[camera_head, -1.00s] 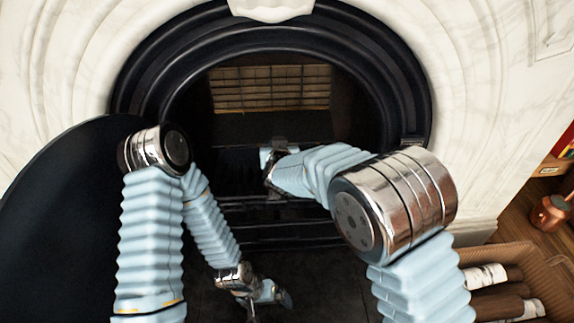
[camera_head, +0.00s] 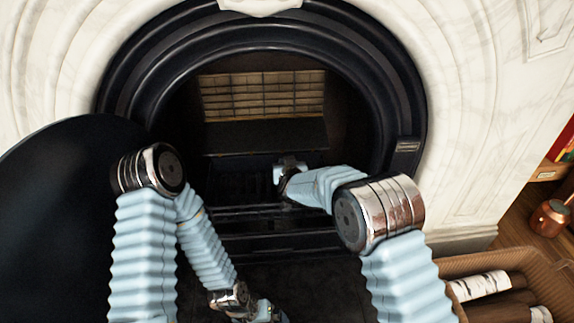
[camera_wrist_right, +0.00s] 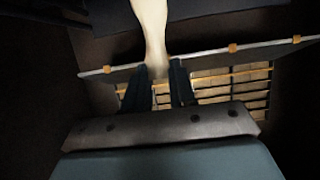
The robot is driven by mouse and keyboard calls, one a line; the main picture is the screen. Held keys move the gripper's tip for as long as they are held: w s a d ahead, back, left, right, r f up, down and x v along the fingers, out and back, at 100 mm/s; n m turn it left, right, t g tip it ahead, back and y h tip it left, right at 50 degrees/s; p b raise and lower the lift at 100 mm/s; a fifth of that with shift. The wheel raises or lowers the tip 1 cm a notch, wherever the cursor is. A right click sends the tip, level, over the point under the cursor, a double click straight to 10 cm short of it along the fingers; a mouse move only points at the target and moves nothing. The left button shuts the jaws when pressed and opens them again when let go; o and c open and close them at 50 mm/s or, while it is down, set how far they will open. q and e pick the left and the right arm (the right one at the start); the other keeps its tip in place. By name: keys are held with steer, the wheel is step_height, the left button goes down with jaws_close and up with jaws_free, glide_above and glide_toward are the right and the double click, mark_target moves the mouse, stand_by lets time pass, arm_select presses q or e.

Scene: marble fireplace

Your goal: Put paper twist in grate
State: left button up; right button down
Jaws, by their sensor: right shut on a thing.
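The paper twist (camera_wrist_right: 151,28) is a pale, narrow-waisted piece in the right wrist view, rising from between the fingers. My right gripper (camera_wrist_right: 163,82) is shut on it. In the head view my right gripper (camera_head: 283,172) is inside the dark fireplace opening, above the black grate (camera_head: 245,211); the twist itself is hard to make out there. My left gripper (camera_head: 268,314) is low at the bottom edge, in front of the hearth, partly cut off, and its jaws cannot be made out.
A black arched surround (camera_head: 408,100) frames the opening, with pale brick (camera_head: 262,94) at its back. A large black round panel (camera_head: 60,200) stands at left. A basket (camera_head: 548,279) of logs (camera_head: 482,284) and a copper pot (camera_head: 550,217) are at right.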

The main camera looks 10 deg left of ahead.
steer(key=shift+f, duration=0.2)
steer(key=c, duration=0.9)
jaws_free()
steer(key=shift+c, duration=0.2)
